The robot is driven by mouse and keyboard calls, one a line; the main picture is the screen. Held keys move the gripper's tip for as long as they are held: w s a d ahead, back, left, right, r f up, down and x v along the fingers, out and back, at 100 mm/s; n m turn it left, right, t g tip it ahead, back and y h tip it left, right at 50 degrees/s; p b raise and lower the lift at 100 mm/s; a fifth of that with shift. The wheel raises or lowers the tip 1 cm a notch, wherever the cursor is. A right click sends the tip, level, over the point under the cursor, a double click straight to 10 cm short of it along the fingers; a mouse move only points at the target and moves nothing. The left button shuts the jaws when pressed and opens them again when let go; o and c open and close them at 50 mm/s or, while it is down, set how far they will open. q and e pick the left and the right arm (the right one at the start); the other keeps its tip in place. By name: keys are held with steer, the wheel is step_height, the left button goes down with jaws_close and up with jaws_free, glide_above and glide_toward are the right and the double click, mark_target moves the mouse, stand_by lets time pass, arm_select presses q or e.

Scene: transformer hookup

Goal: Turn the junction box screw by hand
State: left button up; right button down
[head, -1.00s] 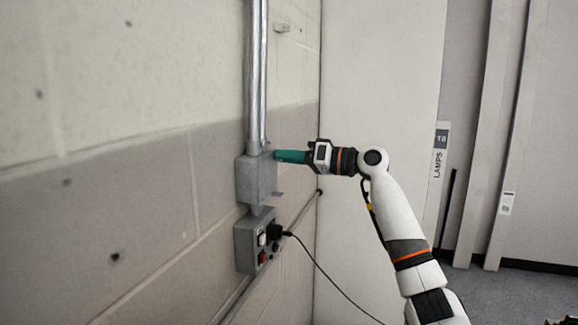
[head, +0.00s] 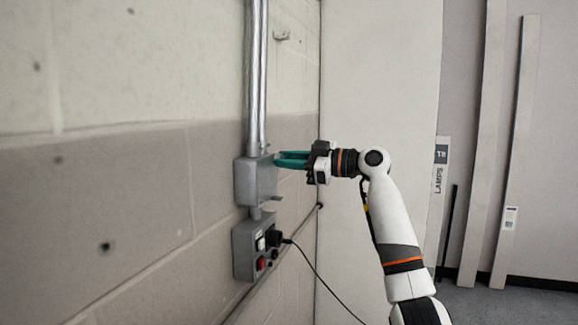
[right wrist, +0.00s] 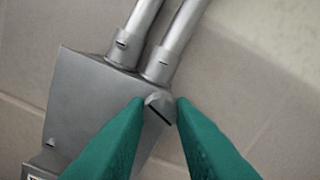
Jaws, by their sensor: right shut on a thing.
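The grey junction box (head: 253,182) is fixed to the block wall below two metal conduits. In the right wrist view the box (right wrist: 95,95) appears tilted, and a slotted screw head (right wrist: 159,107) stands at its edge close to the conduits. Its slot runs diagonally. My right gripper (head: 278,160) reaches the upper right side of the box from the right. Its two teal fingers (right wrist: 161,103) are shut on the screw, one tip on each side of the head. In the head view the fingertips hide the screw. My left gripper is in neither view.
Two metal conduits (head: 257,75) rise above the box. Below it is a grey outlet box (head: 243,252) with a black plug and a cable (head: 315,265) hanging to the right.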

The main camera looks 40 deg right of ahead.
steer(key=shift+n+b, duration=1.8)
steer(key=shift+n, duration=7.1)
steer(key=c, duration=1.2)
jaws_free()
steer(key=shift+w, duration=0.1)
